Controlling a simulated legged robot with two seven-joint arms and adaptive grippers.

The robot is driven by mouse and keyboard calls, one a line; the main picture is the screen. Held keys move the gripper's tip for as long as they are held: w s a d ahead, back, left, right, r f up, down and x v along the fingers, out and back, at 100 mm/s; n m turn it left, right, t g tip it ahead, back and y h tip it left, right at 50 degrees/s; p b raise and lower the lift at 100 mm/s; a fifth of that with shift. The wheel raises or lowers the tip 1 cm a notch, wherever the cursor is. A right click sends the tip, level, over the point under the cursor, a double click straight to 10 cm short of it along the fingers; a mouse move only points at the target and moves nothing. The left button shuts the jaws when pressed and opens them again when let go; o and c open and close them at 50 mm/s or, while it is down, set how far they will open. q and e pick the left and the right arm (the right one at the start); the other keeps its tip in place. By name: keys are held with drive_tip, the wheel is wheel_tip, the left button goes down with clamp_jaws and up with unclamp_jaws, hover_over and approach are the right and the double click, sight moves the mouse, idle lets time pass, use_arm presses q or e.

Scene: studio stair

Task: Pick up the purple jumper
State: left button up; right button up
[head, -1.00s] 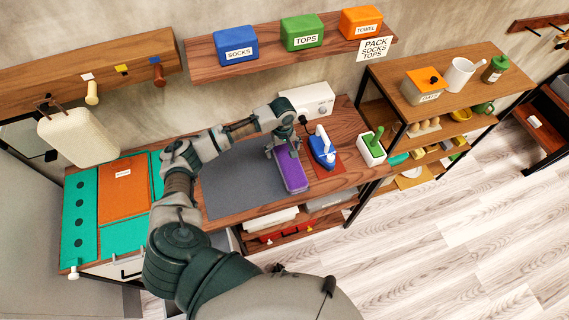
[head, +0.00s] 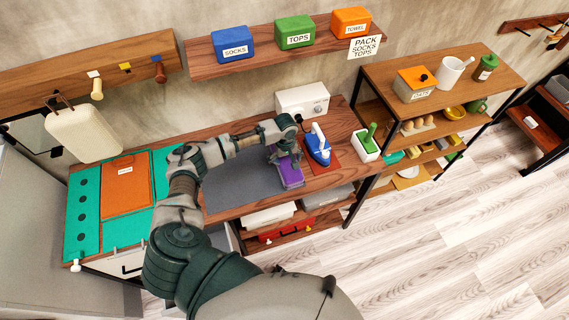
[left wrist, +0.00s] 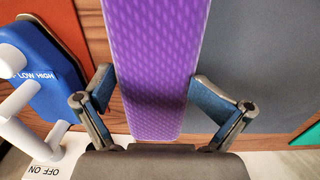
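The purple jumper (head: 291,178) is a long, flat folded bundle on the wooden worktop, at the right edge of the grey mat (head: 235,188). My left gripper (head: 281,157) is over its back part. In the left wrist view the jumper (left wrist: 154,60) runs between the two fingers of my left gripper (left wrist: 150,82). The fingers are spread, one beside each long edge. Their tips are very near the edges; I cannot tell whether they touch. My right gripper is not in view.
A blue iron (head: 318,150) stands close to the right of the jumper, with a white box holding a green brush (head: 366,143) beyond it. A white appliance (head: 302,100) is behind. Teal and orange boards (head: 125,190) lie at the left.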

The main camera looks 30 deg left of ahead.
sight(285, 160)
use_arm(q)
drive_tip(key=shift+a+f, duration=0.35)
drive_tip(key=shift+f, duration=0.35)
drive_tip(key=shift+c, duration=1.3)
drive_tip(key=shift+w+f, duration=0.5)
drive_tip(key=shift+w, duration=0.15)
drive_tip(key=c, duration=0.7)
drive_tip(key=shift+w+a, duration=0.2)
drive_tip(key=shift+a, duration=0.05)
clamp_jaws()
drive_tip(key=shift+s+a, duration=0.1)
drive_tip(key=shift+s, duration=0.05)
drive_tip(key=shift+s+r, duration=0.15)
drive_tip(key=shift+d, duration=0.25)
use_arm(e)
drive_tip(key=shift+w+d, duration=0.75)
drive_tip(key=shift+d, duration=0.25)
